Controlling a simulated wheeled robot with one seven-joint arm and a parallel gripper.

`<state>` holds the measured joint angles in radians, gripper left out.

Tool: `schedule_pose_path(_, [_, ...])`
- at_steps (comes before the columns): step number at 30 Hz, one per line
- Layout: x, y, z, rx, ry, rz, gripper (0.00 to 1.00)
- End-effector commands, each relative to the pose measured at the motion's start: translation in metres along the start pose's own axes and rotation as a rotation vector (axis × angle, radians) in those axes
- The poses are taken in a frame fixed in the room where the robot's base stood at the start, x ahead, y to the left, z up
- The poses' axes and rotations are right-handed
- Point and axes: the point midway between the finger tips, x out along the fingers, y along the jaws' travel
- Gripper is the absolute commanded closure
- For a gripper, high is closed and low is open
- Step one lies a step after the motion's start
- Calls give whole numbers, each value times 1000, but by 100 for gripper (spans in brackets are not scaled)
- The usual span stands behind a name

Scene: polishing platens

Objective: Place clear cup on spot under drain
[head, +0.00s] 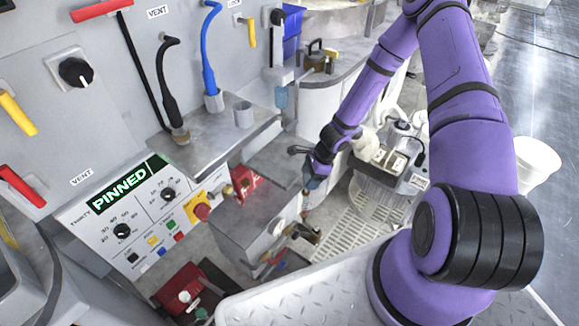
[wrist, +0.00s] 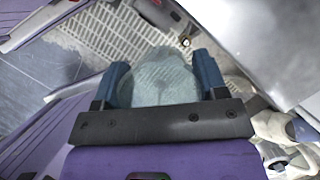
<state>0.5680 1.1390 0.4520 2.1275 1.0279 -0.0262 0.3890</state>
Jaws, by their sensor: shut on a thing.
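My gripper (wrist: 159,82) has its two blue fingers on either side of the clear cup (wrist: 165,80), which is pale and see-through. The slatted floor grate shows beyond the cup in the wrist view. In the head view my gripper (head: 315,176) hangs just right of a grey metal box-like unit (head: 250,220), above the grate. The cup is too small and covered to make out clearly there. I cannot tell which fitting is the drain, and I see no clearly marked spot under one.
A floor grate (head: 352,233) lies below. A metal canister machine (head: 382,185) stands to the right of my gripper. A white bucket (head: 535,165) stands at far right.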

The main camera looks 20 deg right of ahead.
Motion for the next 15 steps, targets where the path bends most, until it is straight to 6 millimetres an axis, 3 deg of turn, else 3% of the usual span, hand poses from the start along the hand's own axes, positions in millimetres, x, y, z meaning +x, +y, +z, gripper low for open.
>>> schedule_pose_path(7, [9, -24, 23, -5, 0, -1, 57])
schedule_pose_path(15, [13, -33, 31, -1, 0, 0, 57])
